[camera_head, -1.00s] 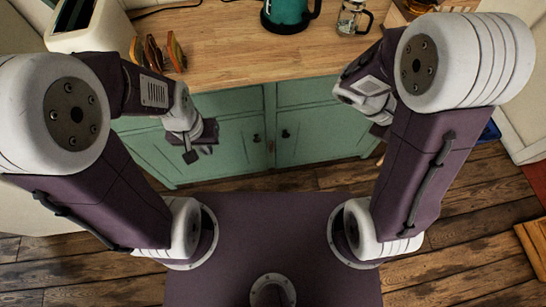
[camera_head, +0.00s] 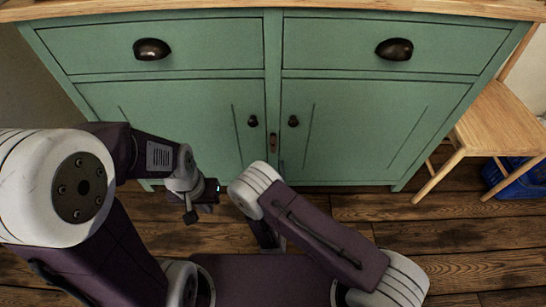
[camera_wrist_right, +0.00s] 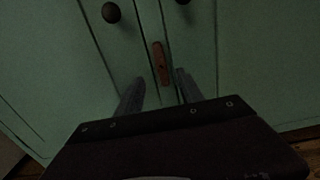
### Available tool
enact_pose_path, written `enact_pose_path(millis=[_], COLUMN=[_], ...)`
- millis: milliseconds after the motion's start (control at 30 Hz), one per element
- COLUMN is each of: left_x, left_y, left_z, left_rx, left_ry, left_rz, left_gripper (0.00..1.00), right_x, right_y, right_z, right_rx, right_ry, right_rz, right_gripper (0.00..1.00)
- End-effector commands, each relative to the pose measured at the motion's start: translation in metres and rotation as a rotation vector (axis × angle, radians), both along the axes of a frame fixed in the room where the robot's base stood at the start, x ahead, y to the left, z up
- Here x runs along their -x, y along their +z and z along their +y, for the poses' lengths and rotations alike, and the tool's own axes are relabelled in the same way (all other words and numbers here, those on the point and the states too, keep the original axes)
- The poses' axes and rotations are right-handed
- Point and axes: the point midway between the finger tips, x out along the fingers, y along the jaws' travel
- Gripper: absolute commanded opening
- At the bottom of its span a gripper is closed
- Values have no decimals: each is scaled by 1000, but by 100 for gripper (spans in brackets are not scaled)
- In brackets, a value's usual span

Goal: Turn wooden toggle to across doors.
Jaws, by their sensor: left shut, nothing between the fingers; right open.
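The wooden toggle (camera_head: 273,142) is a small reddish-brown piece upright at the seam between the two green cupboard doors, the left door (camera_head: 190,125) and the right door (camera_head: 365,130). In the right wrist view the toggle (camera_wrist_right: 161,62) stands lengthwise along the seam, just beyond the fingertips. My right gripper (camera_wrist_right: 158,88) is open, its two fingers to either side of the toggle's lower end in the picture; I cannot tell whether they touch it. In the head view my right forearm hides that gripper. My left gripper (camera_head: 191,214) is shut and empty, low before the left door.
Dark round knobs (camera_head: 252,121) and (camera_head: 293,121) flank the toggle on the doors. Two drawers with dark cup handles (camera_head: 152,49) are above. A wooden chair (camera_head: 495,120) and a blue crate (camera_head: 515,178) stand at the right.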

Motion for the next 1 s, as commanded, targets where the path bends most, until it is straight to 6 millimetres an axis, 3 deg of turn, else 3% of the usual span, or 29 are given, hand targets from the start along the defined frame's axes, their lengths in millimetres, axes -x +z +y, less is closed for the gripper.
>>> enact_pose_path(millis=[167, 500, 867, 1000], left_x=[0, 0, 0, 0], left_y=[-9, -44, -46, -46], left_z=[0, 0, 0, 0], left_rx=[0, 0, 0, 0], left_ry=[0, 0, 0, 0], left_rz=[-1, 0, 0, 0], left_gripper=[0, 0, 0, 0], right_x=[-15, -80, -92, -91], right_y=[-1, -1, 3, 3], right_z=[-2, -2, -1, -1], right_rx=[-3, -4, 0, 0], right_ry=[-7, -6, -4, -4], right_rz=[-1, -4, 0, 0], right_gripper=[45, 45, 45, 11])
